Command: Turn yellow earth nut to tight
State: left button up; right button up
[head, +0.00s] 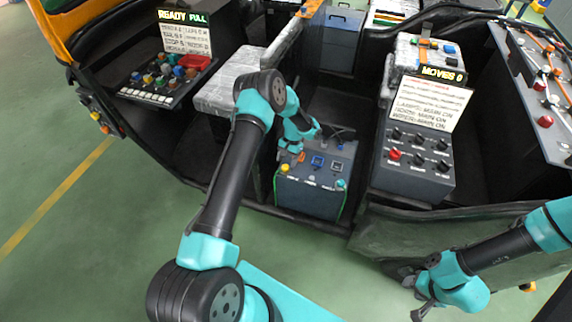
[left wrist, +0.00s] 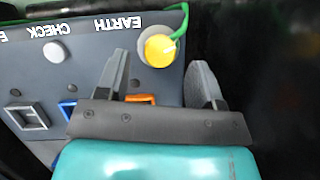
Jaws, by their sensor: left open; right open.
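The yellow earth nut (left wrist: 160,50) sits at the edge of a grey box beside the printed word EARTH, with a green wire at it. In the head view the yellow nut (head: 285,168) is at the front left of the box top. My left gripper (left wrist: 163,75) is open, its two fingers on either side of the nut in the picture; I cannot tell if they touch it. In the head view my left gripper is partly hidden by its own arm. My right gripper (head: 420,300) is at the lower right, away from the box, and open.
The grey box (head: 310,198) also carries blue sockets (head: 318,162) and an orange frame (left wrist: 140,98). A knob panel (head: 412,170) with a MOVES 0 sign (head: 443,75) stands right of it. A button panel (head: 165,80) is at the left.

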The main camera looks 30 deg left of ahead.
aim_at(285, 167)
pick_arm(q)
jog(key=shift+x, duration=1.25)
jog(key=shift+c, duration=0.4)
jog(key=c, duration=0.8)
jog(key=shift+d+m+y, duration=0.15)
jog(key=shift+m+y, duration=0.65)
jog(key=shift+m, duration=1.5)
jog(key=shift+c, duration=0.2)
jog(key=o, duration=0.9)
jog(key=shift+r+t, duration=0.1)
jog(key=shift+t, duration=0.2)
